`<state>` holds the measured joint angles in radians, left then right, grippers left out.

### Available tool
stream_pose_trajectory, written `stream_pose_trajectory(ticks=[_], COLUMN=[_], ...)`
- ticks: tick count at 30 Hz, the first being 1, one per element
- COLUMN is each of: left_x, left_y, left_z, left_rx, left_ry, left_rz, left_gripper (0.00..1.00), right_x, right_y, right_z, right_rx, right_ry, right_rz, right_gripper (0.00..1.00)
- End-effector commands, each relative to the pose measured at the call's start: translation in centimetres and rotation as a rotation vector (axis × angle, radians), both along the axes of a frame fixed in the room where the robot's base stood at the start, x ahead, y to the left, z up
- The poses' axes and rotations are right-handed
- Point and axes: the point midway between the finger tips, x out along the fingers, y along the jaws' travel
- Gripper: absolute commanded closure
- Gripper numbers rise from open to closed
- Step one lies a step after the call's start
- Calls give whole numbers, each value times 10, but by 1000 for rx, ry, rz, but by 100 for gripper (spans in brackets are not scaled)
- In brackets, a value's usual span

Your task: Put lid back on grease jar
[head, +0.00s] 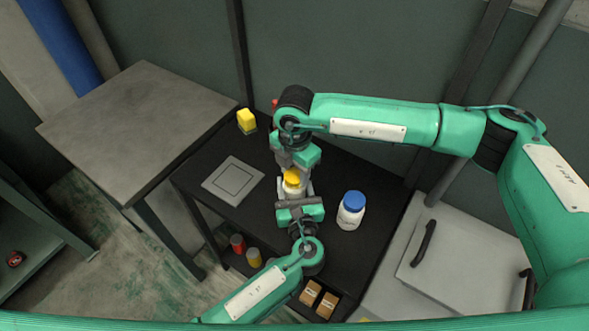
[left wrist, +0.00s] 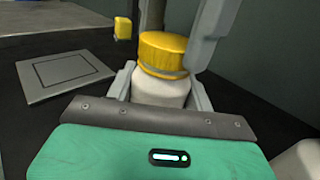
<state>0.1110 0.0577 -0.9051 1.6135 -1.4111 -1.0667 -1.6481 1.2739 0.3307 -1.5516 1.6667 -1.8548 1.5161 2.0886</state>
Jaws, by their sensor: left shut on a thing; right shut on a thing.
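The white grease jar (head: 292,189) stands on the black table between my two grippers. It also shows in the left wrist view (left wrist: 160,92). My left gripper (head: 295,193) is shut on the jar body, one finger on each side. The yellow lid (left wrist: 162,52) is at the top of the jar and also shows in the head view (head: 291,177). My right gripper (head: 291,170) comes down from above and is shut on the lid. The lid looks slightly tilted, with a grey band under its edge. I cannot tell whether it is fully seated.
A white bottle with a blue cap (head: 351,211) stands right of the jar. A grey square plate (head: 233,181) lies to the left. A yellow block (head: 246,120) is at the back left. Red and yellow containers (head: 246,251) and small brown boxes (head: 318,297) sit lower down.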

Motion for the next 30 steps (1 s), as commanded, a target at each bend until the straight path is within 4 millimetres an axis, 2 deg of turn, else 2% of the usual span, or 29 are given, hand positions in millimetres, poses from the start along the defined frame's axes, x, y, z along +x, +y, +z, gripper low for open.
stream_pose_trajectory(ticks=[9, 15, 20, 29, 30], left_x=[0, 0, 0, -1, -1], left_y=[0, 0, 0, 0, 0], left_z=[-1, -1, -1, -1, -1], left_rx=[1, 1, 1, 1, 1], left_ry=[2, 2, 2, 3, 3], left_rz=[0, 0, 0, 0, 0], left_gripper=[100, 100, 100, 100, 100], right_x=[0, 0, 0, 1, 0], right_y=[1, 0, 0, 0, 0], right_z=[0, 0, 1, 1, 1], right_rx=[2, 1, 2, 1, 1], right_ry=[4, 4, 3, 2, 2], right_rz=[-520, -791, -882, -889, -889], right_gripper=[76, 76, 76, 76, 48])
